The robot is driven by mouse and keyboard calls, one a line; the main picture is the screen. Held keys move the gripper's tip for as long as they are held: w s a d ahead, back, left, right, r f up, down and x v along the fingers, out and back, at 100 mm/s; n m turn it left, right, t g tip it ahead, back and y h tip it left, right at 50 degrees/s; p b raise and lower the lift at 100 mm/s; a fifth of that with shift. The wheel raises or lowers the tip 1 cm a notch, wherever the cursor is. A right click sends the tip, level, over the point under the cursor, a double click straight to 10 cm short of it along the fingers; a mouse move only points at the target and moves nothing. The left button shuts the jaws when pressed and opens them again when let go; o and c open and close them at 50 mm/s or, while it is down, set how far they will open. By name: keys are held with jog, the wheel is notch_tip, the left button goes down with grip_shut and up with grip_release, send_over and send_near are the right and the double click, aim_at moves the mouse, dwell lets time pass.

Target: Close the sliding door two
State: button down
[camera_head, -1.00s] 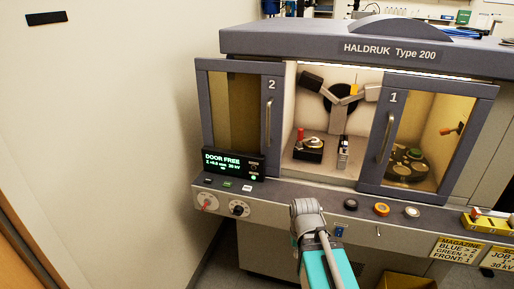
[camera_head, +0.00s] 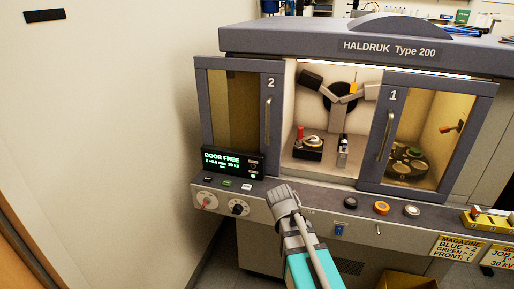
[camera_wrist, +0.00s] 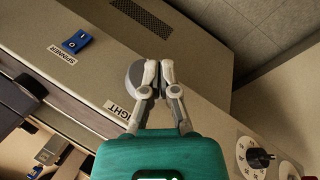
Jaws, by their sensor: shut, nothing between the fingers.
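Sliding door two (camera_head: 214,110), with a grey frame, dark amber pane and the number 2, stands at the left of the machine's front. Its upright handle (camera_head: 268,122) is on its right edge. A wide open gap lies between it and door one (camera_head: 373,140), showing the chamber inside. My arm's end is in front of the machine's lower ledge, below and slightly right of door two's handle. In the wrist view my gripper (camera_wrist: 157,72) is shut and empty, its fingertips together over the machine's front panel. Door two is not clearly visible in that view.
A display (camera_head: 233,161) reading DOOR FREE stands before door two's lower part. Knobs (camera_head: 238,207) are on the panel below. The chamber (camera_head: 320,165) holds a small stage. A plain wall (camera_head: 110,140) is at the left.

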jog(key=w+a+r+n+t+h+b, duration=0.1)
jog(key=w+a+r+n+t+h, duration=0.1)
jog(key=w+a+r+h, duration=0.35)
jog(key=w+a+r+n+t+h, duration=0.2)
jog(key=w+a+t, duration=0.1)
jog(key=w, duration=0.5)
jog(key=w+a+r+n+t+h, duration=0.1)
jog(key=w+a+r+t, duration=0.2)
jog(key=a+r, duration=0.2)
jog(key=w+a+r+n+t+h, duration=0.2)
jog(key=a+r, duration=0.3)
jog(key=a, duration=0.5)
jog(key=shift+w+t+b, duration=0.45)
jog(key=shift+t, duration=0.05)
jog(key=shift+r+h, duration=0.1)
jog(key=shift+h, duration=0.15)
jog(key=s+d+p+x, duration=0.1)
jog(key=s+p+x, duration=0.1)
jog(key=x, duration=1)
jog(key=shift+d+r, duration=0.25)
jog(key=shift+d, duration=0.4)
